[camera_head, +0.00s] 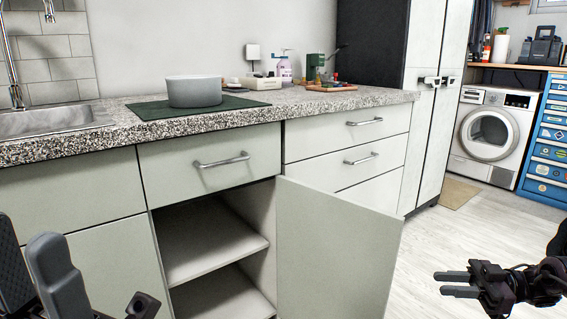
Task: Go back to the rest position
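My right gripper (456,284) is at the lower right, over the floor. Its two dark fingers point left with a gap between them, and nothing is in it. My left gripper (32,268) is at the lower left, in front of the cabinet fronts and cut off by the frame edge. Its two fingers stand apart and no object shows between them. The blue toolchest (544,150) with stickers on its drawers stands at the far right, partly cut off.
A cabinet door (335,255) stands open between my grippers, showing bare shelves (205,240). A grey pot (194,91) sits on a dark mat (150,110) on the counter (300,101). A washing machine (490,133) stands behind.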

